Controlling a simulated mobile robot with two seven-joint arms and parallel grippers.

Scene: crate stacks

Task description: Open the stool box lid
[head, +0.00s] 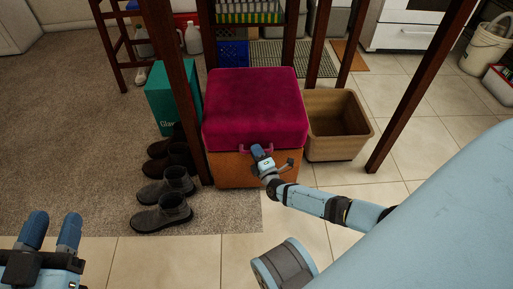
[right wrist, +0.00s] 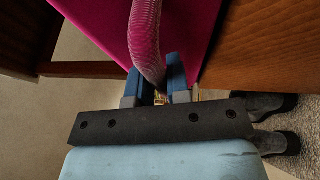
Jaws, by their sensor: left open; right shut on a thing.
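The stool box (head: 250,168) stands on the floor with a brown wooden body. Its magenta cushioned lid (head: 254,105) lies flat on top and looks closed. A pink loop handle (head: 243,150) is at the lid's front edge. My right gripper (head: 258,153) is at that front edge, shut on the handle. In the right wrist view, the ribbed handle (right wrist: 147,40) passes between the fingers (right wrist: 158,85), with the magenta lid behind it. My left gripper (head: 53,232) is open and empty at the lower left, far from the box.
An empty tan bin (head: 335,125) stands right of the box. Dark boots (head: 163,212) and a teal box (head: 160,98) are at the left. Dark wooden legs (head: 186,90) rise on both sides of the stool box. Tiled floor in front is clear.

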